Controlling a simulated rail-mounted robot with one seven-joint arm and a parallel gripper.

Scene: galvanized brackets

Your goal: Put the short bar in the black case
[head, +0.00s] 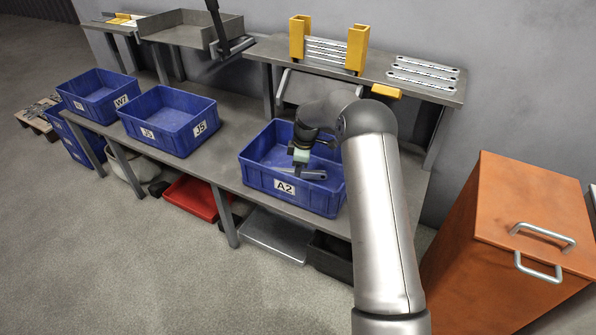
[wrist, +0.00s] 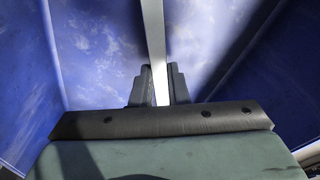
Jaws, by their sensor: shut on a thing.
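My gripper (head: 301,163) is down inside the blue bin marked A2 (head: 262,183). In the wrist view my gripper (wrist: 158,84) is shut on a pale grey bar (wrist: 153,30), which runs up the picture from between the fingers. In the head view a grey bar (head: 314,174) shows at the gripper's lower end; its full length is hard to judge. A black open case (head: 330,258) is on the low level under the bench, below bin A2 and partly hidden by my arm. The bin's blue walls (wrist: 85,50) surround the gripper.
Blue bins J5 (head: 168,128) and W7 (head: 98,97) stand left on the bench. Below are a red tray (head: 190,197) and a grey tray (head: 273,236). A raised shelf holds more bars (head: 423,72) and a yellow rack (head: 297,40). An orange cabinet (head: 505,225) stands right.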

